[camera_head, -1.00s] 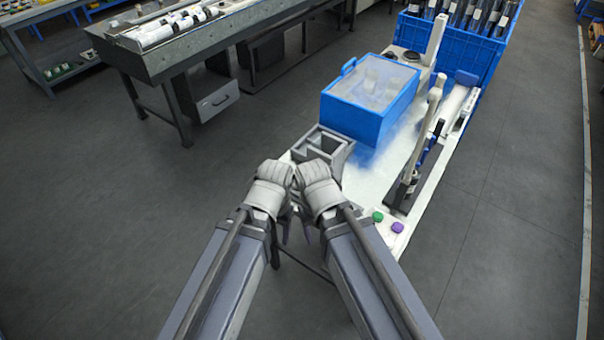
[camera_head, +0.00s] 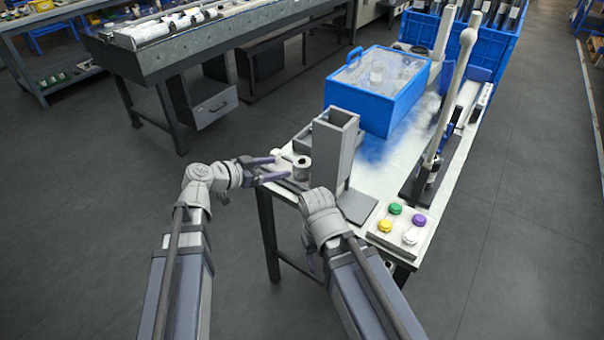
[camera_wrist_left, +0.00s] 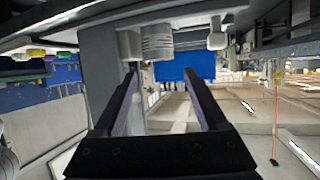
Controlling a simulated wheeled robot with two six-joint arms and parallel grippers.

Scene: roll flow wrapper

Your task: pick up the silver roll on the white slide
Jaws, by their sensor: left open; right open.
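A small silver roll (camera_head: 301,166) stands at the near left end of the white table, beside the tall grey chute (camera_head: 338,140). It also shows in the left wrist view (camera_wrist_left: 157,42), at the top centre beyond the fingertips. My left gripper (camera_head: 276,168) is open, with its fingers pointing at the roll from the left; it is empty and appears apart from the roll. In its wrist view the open fingers (camera_wrist_left: 161,76) have a clear gap between them. My right gripper (camera_head: 311,255) is open; its fingers hang below the table edge, mostly hidden by its wrist.
A blue bin (camera_head: 350,105) with a clear lid stands behind the chute. Coloured buttons (camera_head: 403,225) sit at the table's near right corner. A black and grey post mechanism (camera_head: 425,180) stands along the right side. Floor is clear on the left.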

